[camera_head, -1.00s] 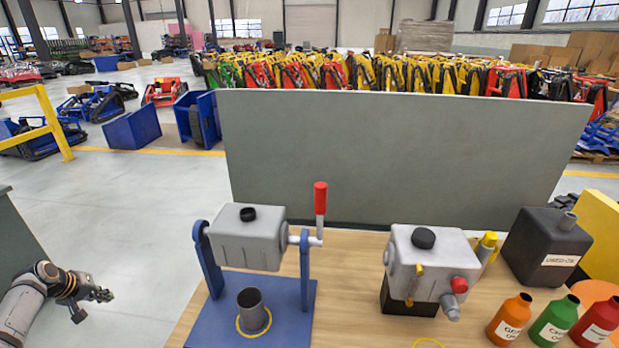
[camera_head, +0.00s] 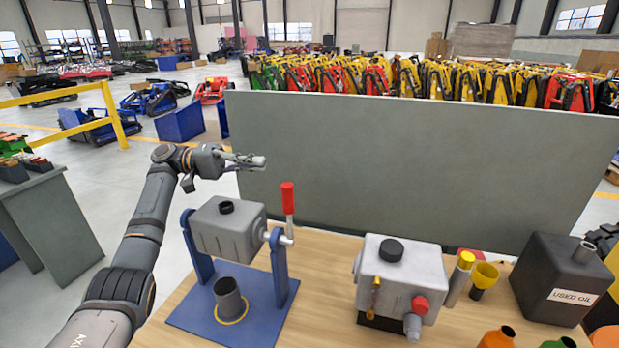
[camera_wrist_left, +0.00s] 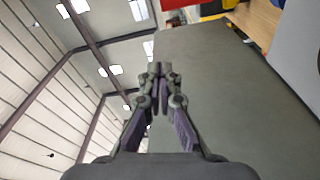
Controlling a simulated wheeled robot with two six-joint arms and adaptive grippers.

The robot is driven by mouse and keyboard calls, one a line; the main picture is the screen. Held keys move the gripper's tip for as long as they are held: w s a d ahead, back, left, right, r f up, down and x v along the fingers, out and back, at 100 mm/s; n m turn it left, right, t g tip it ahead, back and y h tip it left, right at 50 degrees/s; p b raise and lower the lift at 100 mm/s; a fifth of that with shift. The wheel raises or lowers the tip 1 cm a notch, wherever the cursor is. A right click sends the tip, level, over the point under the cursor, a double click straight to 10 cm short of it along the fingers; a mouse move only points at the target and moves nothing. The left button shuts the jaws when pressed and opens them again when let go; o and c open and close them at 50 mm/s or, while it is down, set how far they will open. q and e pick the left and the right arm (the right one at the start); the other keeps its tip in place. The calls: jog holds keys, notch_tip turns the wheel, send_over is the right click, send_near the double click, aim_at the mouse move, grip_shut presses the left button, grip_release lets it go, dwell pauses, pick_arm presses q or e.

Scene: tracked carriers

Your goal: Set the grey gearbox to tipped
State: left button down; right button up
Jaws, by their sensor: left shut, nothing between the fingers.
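The grey gearbox (camera_head: 222,232) hangs between the posts of a blue stand (camera_head: 190,318). It sits about level, with a dark round cap or opening on top. Its crank with a red handle (camera_head: 288,198) is on the right side, handle pointing up. A dark grey cup (camera_head: 229,300) stands below on the base, by a yellow ring. My left gripper (camera_head: 258,161) is shut and empty, above and behind the gearbox, apart from it and left of the handle. Its shut fingers (camera_wrist_left: 160,78) also show in the left wrist view. A dark part at the right edge may be my right gripper, mostly cut off.
A second light grey box (camera_head: 385,285) with red and yellow fittings stands right of the stand. A yellow funnel (camera_head: 485,274), a black used-oil can (camera_head: 553,279) and bottles are farther right. A grey panel (camera_head: 420,165) rises behind the wooden table.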

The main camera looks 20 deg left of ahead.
pick_arm(q)
jog(key=s+d+p, duration=0.2)
jog(key=d+p, duration=0.3)
jog(key=d, duration=0.3)
jog(key=shift+s+f, duration=0.35)
jog(key=shift+f, duration=0.05)
pick_arm(e)
jog(key=a+r, duration=0.2)
jog(key=r, duration=0.1)
jog(key=a+r, duration=0.1)
jog(key=r, duration=0.1)
pick_arm(q)
jog(key=shift+s, duration=0.1)
pick_arm(e)
jog(key=shift+s+d, duration=0.1)
